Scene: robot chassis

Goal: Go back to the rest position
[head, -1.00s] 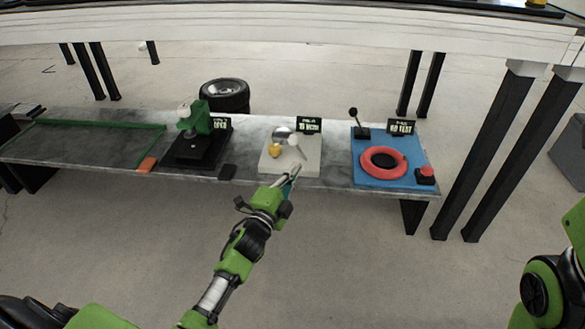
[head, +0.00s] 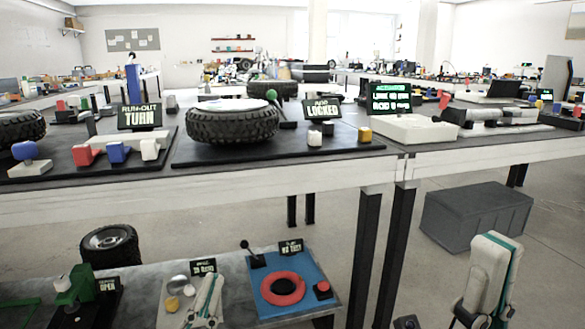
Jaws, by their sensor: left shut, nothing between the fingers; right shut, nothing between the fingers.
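My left gripper (head: 213,279) shows at the bottom of the head view, with white and teal fingers pointing up. It is shut and empty, in front of the light panel (head: 172,318) on the low bench; I cannot tell whether it touches the panel. My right gripper (head: 497,238) is at the lower right, pointing up, white with a teal stripe. It is shut and empty, over open floor and apart from the benches. Most of both arms is outside the view.
The low bench carries a blue panel (head: 318,270) with a red ring (head: 283,288) and a green device (head: 75,287). A higher bench (head: 330,178) stands beyond, with a tyre (head: 232,122) and signs. A grey box (head: 476,219) stands on the floor at right.

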